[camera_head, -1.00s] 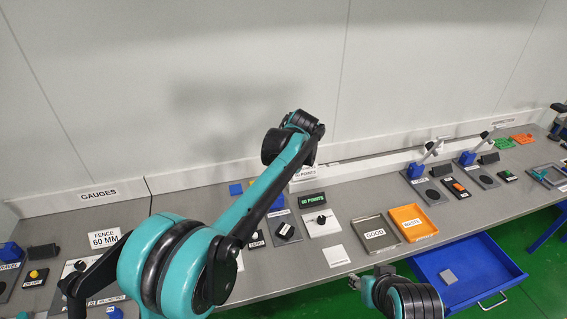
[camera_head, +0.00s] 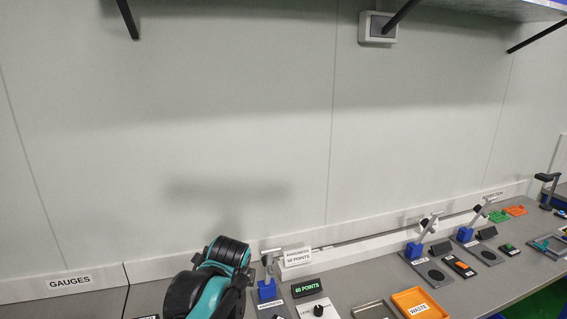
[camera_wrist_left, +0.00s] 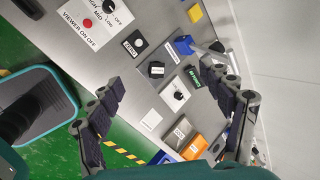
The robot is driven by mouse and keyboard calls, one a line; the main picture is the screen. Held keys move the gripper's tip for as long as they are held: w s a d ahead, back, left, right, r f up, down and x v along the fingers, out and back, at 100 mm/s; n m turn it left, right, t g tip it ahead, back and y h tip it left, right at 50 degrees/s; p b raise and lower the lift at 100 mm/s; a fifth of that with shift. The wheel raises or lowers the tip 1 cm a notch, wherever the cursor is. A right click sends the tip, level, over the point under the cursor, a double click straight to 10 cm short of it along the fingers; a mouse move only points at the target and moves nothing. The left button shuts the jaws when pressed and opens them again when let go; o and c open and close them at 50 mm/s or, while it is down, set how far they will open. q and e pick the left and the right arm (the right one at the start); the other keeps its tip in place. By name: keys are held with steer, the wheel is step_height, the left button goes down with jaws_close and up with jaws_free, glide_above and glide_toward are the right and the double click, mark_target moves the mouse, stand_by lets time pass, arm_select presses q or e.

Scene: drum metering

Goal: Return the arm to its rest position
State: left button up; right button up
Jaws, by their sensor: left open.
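My left arm (camera_head: 218,282) shows at the bottom of the head view, in front of the bench; its fingers are not visible there. In the left wrist view my left gripper (camera_wrist_left: 165,112) is open, its two dark padded fingers wide apart. Nothing is between the fingers; the bench with a white card (camera_wrist_left: 151,120) and a dial panel (camera_wrist_left: 174,95) lies beyond them. My right gripper is not in view.
The waste tray (camera_head: 420,303) and a grey tray (camera_head: 373,311) sit on the bench near a green-lit 60 POINTS display (camera_head: 306,287). Blue-based stands (camera_head: 414,251) line the back. A shelf (camera_head: 490,8) hangs above. Green floor (camera_wrist_left: 135,143) shows beside the bench.

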arm_select(q)
steer(key=s+a+f+n+b, duration=0.2)
steer(key=s+f+n+b, duration=0.1)
steer(key=s+f+n, duration=0.6)
steer(key=s+a+f+n+h+b, duration=0.1)
steer(key=s+a+f+n+b, duration=0.2)
steer(key=s+f+n, duration=0.6)
steer(key=s+n+b, duration=0.1)
steer(key=s, duration=0.2)
steer(key=shift+s+a+t+b, duration=0.15)
steer(key=shift+a+t+b, duration=0.15)
steer(key=shift+a+t, duration=0.1)
